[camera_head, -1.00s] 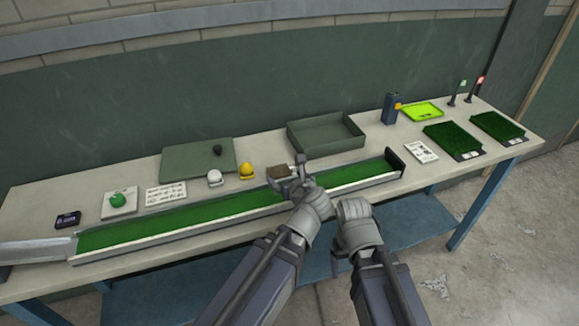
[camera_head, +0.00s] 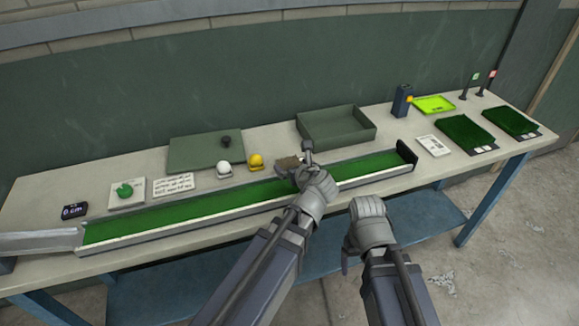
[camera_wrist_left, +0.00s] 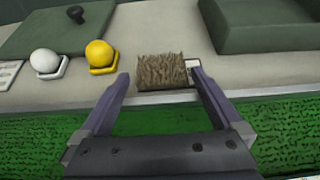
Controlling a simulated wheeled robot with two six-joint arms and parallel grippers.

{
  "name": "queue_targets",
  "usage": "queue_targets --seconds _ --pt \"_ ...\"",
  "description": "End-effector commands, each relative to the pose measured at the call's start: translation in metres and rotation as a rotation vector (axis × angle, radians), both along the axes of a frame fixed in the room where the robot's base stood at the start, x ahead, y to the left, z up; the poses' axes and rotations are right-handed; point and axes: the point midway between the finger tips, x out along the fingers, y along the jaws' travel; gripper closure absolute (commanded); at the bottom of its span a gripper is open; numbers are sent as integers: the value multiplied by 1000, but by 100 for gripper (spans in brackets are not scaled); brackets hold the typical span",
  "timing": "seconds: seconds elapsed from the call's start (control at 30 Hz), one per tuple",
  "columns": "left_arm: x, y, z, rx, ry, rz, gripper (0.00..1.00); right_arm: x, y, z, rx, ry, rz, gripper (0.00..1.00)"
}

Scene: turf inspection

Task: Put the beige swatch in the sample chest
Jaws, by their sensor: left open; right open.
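The beige swatch (camera_head: 287,163) is a small brownish turf block on the table behind the green trough. In the left wrist view the swatch (camera_wrist_left: 163,72) lies between and just beyond my open left fingertips, with no clear grip on it. My left gripper (camera_head: 304,165) is over the trough, close to the swatch, and partly hides it. My right gripper (camera_head: 352,256) is open and empty in front of the table. The sample chest, apparently the open dark green box (camera_head: 363,134), stands behind and to the right of the swatch. Its lid seems to be the green panel (camera_head: 190,155) with a black knob.
The long trough (camera_head: 180,213) runs along the table front. A white ball (camera_head: 223,168) and yellow ball (camera_head: 255,161) sit left of the swatch. A lime tray (camera_head: 434,104), a blue box (camera_head: 402,100) and dark turf trays (camera_head: 465,133) are at the right.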

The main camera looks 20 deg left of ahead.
Motion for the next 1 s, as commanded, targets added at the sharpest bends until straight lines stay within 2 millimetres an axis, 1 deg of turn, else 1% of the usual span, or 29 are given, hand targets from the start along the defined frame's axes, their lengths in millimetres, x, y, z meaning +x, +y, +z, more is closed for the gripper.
queue_targets --seconds 0.03,0.2,0.43,1.0 --pt "9 3 -7 0 0 1 0 0 0 -7 0 0 0 19" --pt "24 14 -17 -1 0 0 0 0 0 -17 0 0 0 19" --pt "24 15 -15 -1 -1 -2 0 0 0 -15 0 0 0 19" --pt "24 15 -15 0 0 -1 64 0 0 -15 0 0 0 19"
